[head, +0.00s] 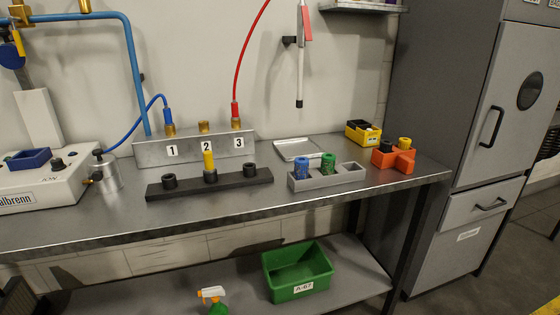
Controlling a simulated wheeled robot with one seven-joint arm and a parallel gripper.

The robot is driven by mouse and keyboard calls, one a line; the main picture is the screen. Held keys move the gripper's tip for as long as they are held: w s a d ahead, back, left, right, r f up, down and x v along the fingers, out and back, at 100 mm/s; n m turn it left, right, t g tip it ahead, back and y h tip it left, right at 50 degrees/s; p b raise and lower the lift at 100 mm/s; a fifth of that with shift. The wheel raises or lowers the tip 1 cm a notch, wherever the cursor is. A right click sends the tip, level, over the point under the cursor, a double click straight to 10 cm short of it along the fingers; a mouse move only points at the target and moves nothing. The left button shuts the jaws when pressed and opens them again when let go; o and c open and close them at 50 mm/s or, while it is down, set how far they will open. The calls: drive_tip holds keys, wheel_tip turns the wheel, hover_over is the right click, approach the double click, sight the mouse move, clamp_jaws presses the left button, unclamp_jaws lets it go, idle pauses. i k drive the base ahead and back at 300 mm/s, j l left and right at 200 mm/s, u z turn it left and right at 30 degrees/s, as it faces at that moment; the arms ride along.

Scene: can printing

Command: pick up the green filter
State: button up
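The green filter (328,164) stands upright in the middle slot of a grey holder (330,180) on the metal bench. A blue filter (302,168) stands to its left in the same holder. The holder's right slot looks empty. The green filter's lower end is hidden inside the holder. My gripper is not in view.
A black rack (235,184) with a yellow piece (209,163) stands to the left on the bench (400,192). An orange block (394,157) and a yellow box (363,133) are to the right. A flat metal tray (298,149) lies behind. The bench's front strip is clear.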

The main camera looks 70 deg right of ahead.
sight(328, 160)
drive_tip(key=k+l+u, duration=0.9)
drive_tip(key=k+u, duration=0.15)
drive_tip(key=k+l+u, duration=0.15)
drive_tip(key=k, duration=1.1)
drive_tip(key=k+l+u, duration=0.15)
drive_tip(key=k, duration=1.1)
